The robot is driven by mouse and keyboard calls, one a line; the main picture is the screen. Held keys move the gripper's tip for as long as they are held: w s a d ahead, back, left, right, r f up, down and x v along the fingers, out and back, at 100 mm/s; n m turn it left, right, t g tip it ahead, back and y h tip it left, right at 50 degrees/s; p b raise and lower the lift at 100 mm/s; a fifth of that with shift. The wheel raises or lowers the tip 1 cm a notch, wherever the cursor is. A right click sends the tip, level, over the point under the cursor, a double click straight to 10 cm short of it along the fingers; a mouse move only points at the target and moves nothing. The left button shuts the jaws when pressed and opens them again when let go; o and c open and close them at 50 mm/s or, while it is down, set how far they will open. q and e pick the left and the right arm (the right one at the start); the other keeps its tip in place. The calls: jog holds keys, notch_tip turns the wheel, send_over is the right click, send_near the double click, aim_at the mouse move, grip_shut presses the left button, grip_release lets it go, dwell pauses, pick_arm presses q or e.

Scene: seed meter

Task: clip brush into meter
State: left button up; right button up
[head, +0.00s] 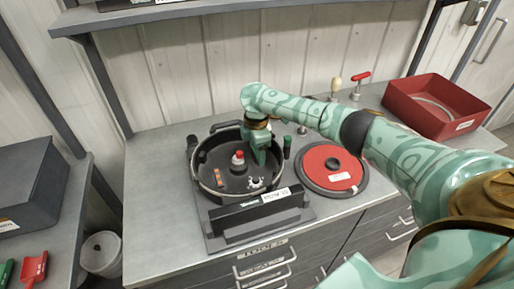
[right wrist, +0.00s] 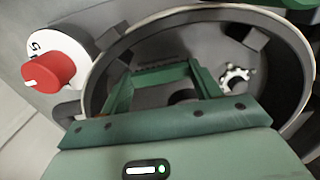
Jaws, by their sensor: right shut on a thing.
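The meter is a round black open housing with a raised rim (head: 197,177), on a grey base on the bench. My right gripper (head: 260,158) reaches down inside the rim, at the back right of the bowl. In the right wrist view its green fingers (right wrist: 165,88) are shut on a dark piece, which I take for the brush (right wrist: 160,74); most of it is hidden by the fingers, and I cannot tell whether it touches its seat. A small white star-shaped wheel (head: 255,182) lies right of the front.
A red disc lid (head: 318,160) lies right of the meter. A red bin (head: 435,108) and a red-handled tool (head: 360,80) stand farther right. A dark label bar (head: 245,215) fronts the meter. A shelf (head: 150,14) overhangs the back. Bench left of the meter is clear.

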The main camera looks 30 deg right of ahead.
dwell(0.4)
jog(key=o, duration=1)
jog(key=shift+o, duration=0.2)
jog(key=shift+c, duration=0.5)
notch_tip(320, 180, up, 2)
jog(key=shift+r+p, duration=0.1)
jog(key=shift+p, duration=1.05)
notch_tip(320, 180, up, 7)
jog(key=p, duration=0.8)
jog(key=shift+r, duration=0.2)
jog(key=shift+f, duration=0.1)
